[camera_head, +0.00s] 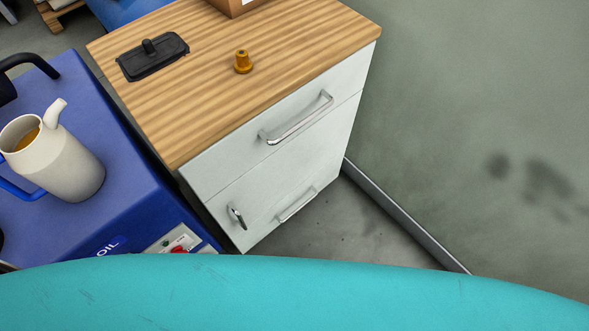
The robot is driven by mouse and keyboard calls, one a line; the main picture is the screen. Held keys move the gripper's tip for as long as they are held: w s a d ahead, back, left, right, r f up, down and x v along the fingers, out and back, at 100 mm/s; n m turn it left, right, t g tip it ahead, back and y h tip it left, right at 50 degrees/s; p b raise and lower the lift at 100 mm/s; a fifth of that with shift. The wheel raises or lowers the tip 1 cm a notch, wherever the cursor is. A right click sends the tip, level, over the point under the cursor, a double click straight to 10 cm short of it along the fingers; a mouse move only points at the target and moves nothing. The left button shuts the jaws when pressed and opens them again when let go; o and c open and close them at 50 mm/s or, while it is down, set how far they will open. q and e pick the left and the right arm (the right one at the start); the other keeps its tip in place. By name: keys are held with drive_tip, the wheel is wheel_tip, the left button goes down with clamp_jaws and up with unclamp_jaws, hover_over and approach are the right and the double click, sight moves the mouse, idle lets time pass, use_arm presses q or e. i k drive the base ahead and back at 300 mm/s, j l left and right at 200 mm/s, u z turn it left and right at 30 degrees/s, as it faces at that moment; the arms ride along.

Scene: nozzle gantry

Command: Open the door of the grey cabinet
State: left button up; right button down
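The grey cabinet (205,180) stands in the middle of the head view, with light grey fronts and a striped wooden top (200,100). Its upper front (225,160) has a metal bar handle (298,119). Its lower front (262,192) has a second bar handle (297,204) and a small dark latch or lock (237,217) near its left edge. Both fronts look closed. The lowest part of the cabinet is hard to make out. Neither of my grippers is in view.
A black tray-like object (152,57), a brass nozzle-like piece (243,62) and a cardboard box (232,6) are on the cabinet top. A blue unit (125,205) bearing a cream jug (62,165) stands close on the left. Bare floor (325,228) and a wall (470,110) lie right.

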sight(241, 204)
drive_tip(key=k+l+u, duration=0.15)
drive_tip(key=l, duration=0.25)
drive_tip(key=l+u, duration=0.15)
drive_tip(key=l, duration=0.3)
drive_tip(key=k+l+u, duration=0.15)
drive_tip(key=l, duration=0.25)
